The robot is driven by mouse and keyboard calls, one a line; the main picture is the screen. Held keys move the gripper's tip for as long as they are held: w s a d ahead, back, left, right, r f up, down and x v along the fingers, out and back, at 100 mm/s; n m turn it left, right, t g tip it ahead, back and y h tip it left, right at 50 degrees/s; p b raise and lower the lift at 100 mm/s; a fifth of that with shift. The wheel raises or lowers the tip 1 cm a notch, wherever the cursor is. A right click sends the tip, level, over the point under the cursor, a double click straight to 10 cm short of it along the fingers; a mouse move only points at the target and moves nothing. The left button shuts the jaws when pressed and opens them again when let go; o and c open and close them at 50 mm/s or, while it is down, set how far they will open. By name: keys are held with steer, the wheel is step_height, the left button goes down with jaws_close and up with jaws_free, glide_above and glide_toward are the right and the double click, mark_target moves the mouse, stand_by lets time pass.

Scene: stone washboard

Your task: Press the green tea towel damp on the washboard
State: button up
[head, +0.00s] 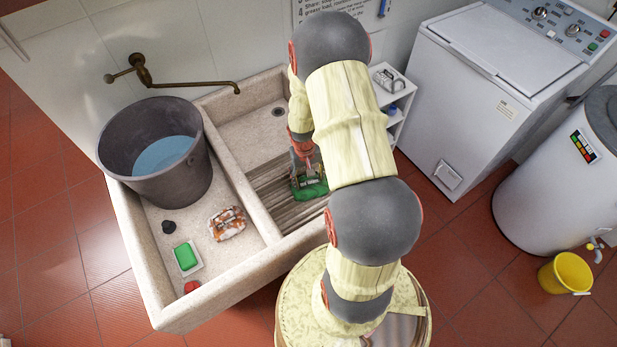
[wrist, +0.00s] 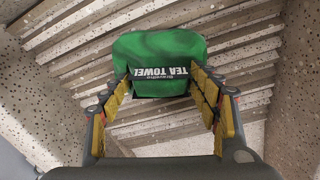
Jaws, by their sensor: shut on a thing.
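The green tea towel (wrist: 160,55) is a bunched bundle with "TEA TOWEL" lettering, seen in the wrist view between my fingers. My gripper (wrist: 165,100) is shut on it, with yellow pads at its left and right sides. In the head view the towel (head: 311,188) is at the ribbed washboard (head: 262,178), with my gripper (head: 303,165) over it and my arm hiding part of it. The stone ribs of the washboard (wrist: 255,75) show behind and around the towel. I cannot tell whether the towel touches the ribs.
The left basin holds a grey bucket of water (head: 185,180), an orange-white bundle (head: 227,223), a green soap on a dish (head: 186,257), a dark stopper (head: 169,227) and a red item (head: 192,287). A brass tap (head: 190,87) reaches over the sink. A washing machine (head: 480,100) stands right.

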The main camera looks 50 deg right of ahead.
steer(key=shift+s+a+f, duration=0.1)
steer(key=shift+r+p, duration=2.8)
steer(key=shift+r, duration=1.3)
